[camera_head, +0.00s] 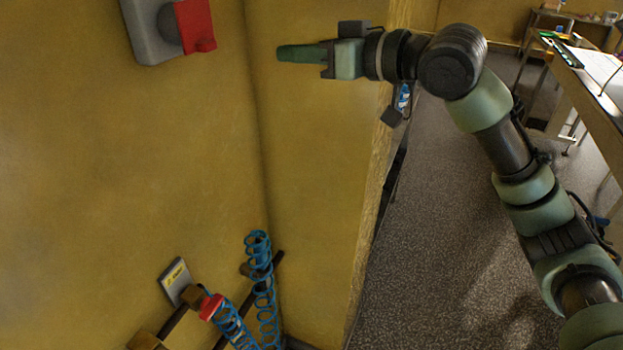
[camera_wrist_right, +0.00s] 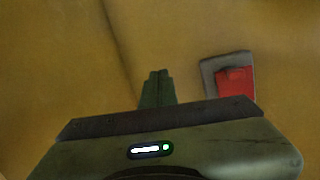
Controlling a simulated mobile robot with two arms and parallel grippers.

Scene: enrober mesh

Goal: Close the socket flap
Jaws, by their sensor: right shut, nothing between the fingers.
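The socket is a grey box (camera_head: 145,30) on the yellow wall at the top left of the head view. Its red flap (camera_head: 195,27) stands out from the box beside a round grey part, so it looks open. In the right wrist view, the grey box (camera_wrist_right: 207,75) and red flap (camera_wrist_right: 235,84) are to the right of the fingers. My right gripper (camera_head: 282,54) is shut and empty, pointing left, to the right of the flap and apart from it. Its fingertips also show in the wrist view (camera_wrist_right: 158,73). My left gripper is not in view.
A wall corner runs between the flap and my right gripper. Below are a grey plate with a yellow label (camera_head: 174,281), a red-ended fitting (camera_head: 211,307) and blue coiled hoses (camera_head: 264,290). A table (camera_head: 590,75) stands at the far right.

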